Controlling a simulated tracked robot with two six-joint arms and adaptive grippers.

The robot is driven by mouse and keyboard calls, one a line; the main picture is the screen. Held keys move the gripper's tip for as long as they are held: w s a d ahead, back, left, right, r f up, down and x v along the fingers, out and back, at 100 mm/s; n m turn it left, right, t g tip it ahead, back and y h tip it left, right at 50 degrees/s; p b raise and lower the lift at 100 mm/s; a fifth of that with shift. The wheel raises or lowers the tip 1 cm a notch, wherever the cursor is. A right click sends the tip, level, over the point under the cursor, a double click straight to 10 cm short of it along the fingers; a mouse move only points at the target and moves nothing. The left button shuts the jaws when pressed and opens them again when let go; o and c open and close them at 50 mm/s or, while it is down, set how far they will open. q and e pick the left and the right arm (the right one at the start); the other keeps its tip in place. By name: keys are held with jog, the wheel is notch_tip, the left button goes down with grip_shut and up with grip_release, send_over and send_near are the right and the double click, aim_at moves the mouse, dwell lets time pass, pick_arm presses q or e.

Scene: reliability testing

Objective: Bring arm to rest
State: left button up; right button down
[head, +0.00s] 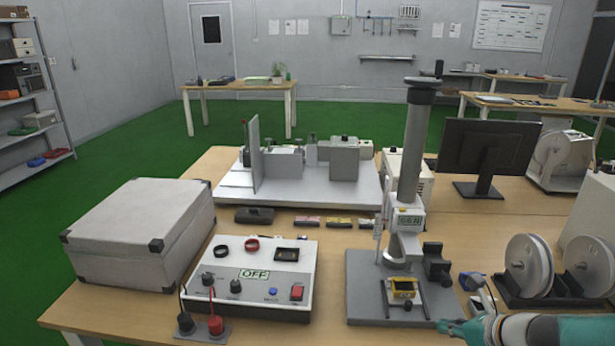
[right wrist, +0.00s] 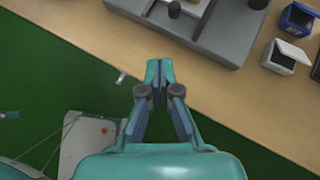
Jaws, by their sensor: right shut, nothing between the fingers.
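My right gripper (head: 452,327) shows in the head view at the bottom right, in front of the grey test stand (head: 408,130). In the right wrist view the teal fingers of the right gripper (right wrist: 160,72) are together with nothing between them. They show across the table's front edge, just short of the stand's grey base in that picture. The left gripper is not in view.
The wooden table (head: 330,262) holds a white control box (head: 262,308) reading OFF, a grey case (head: 140,225), a monitor (head: 488,150) and white reels (head: 528,266).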

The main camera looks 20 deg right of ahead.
jog(key=a+f+n+g+y+p, duration=0.1)
jog(key=a+f+n+g+y, duration=0.1)
jog(key=a+f, duration=0.35)
jog(key=a+f+n+g+y, duration=0.1)
jog(key=a+f+y, duration=0.15)
jog(key=a, duration=0.55)
jog(key=s+a+f+n+g+h+p, duration=0.1)
jog(key=s+a+f+n, duration=0.6)
jog(key=n, duration=0.7)
jog(key=s+a+f+n+g+h+p, duration=0.1)
jog(key=s+a+f+n+g, duration=0.3)
jog(key=n, duration=1.1)
jog(key=s+a+f, duration=0.2)
jog(key=a+f, duration=0.2)
jog(key=f, duration=0.2)
jog(key=shift+s+a+g, duration=0.3)
jog(key=shift+s+a, duration=0.1)
